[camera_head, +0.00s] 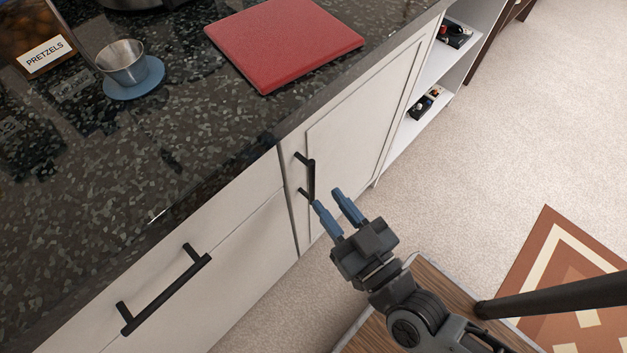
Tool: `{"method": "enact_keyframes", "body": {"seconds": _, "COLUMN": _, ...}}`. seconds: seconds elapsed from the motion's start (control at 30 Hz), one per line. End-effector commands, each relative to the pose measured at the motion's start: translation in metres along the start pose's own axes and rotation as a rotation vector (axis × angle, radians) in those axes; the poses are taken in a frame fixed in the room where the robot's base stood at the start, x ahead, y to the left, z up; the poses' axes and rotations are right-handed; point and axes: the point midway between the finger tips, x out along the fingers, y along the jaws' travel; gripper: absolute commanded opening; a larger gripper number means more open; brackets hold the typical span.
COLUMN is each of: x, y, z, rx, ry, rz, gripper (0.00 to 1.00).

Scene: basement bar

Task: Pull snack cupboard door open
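The cupboard door (362,127) is a pale panel below the counter, and it looks shut. Its black vertical bar handle (310,178) stands at the door's left side. My gripper (333,206) has two blue fingers and is open, with a gap between the fingertips. The fingers point up toward the door, just below and right of the handle's lower end. Nothing shows between them. I cannot tell how far the fingertips are from the handle in depth. No label naming the cupboard shows.
A drawer front with a black handle (165,290) is at the lower left. The dark speckled counter (190,130) holds a red board (284,40), a metal cup (122,63) and a pretzel jar (40,50). Open shelves (440,70) stand right of the door.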

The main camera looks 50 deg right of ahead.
Motion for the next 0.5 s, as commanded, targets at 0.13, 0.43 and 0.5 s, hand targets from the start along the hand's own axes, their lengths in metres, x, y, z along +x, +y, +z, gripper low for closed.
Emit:
{"method": "enact_keyframes", "body": {"seconds": 0.13, "x": 0.025, "y": 0.0, "z": -0.002, "rx": 0.0, "ry": 0.003, "rz": 0.001, "gripper": 0.3}}
{"method": "enact_keyframes", "body": {"seconds": 0.43, "x": 0.06, "y": 0.0, "z": -0.002, "rx": 0.0, "ry": 0.001, "rz": 0.0, "gripper": 0.3}}
{"method": "enact_keyframes", "body": {"seconds": 0.5, "x": 0.063, "y": 0.0, "z": -0.001, "rx": -0.001, "ry": 0.0, "rz": -0.001, "gripper": 0.3}}
